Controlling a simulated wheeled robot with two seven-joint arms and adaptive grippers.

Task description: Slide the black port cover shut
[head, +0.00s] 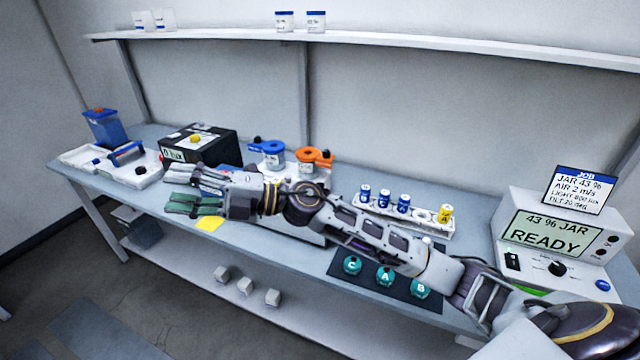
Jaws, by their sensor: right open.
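I cannot pick out the black port cover for certain. A small black piece (512,261) with a pale mark sits on the front of the white READY instrument (545,238) at the right. My right arm reaches across the table from the lower right. My right gripper (181,190) is at the left part of the table, its fingers spread and pointing left, with nothing visibly held. It is in front of the black box (215,149) with a lux display, far from the READY instrument. My arm hides part of a white unit (300,232) behind it. My left gripper is out of view.
Blue (272,151) and orange (308,158) lidded jars stand behind my forearm. A white rack (425,224) holds several small vials. Teal pots (385,276) stand on a dark mat (345,267) in front. A yellow pad (209,224) lies near the front edge.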

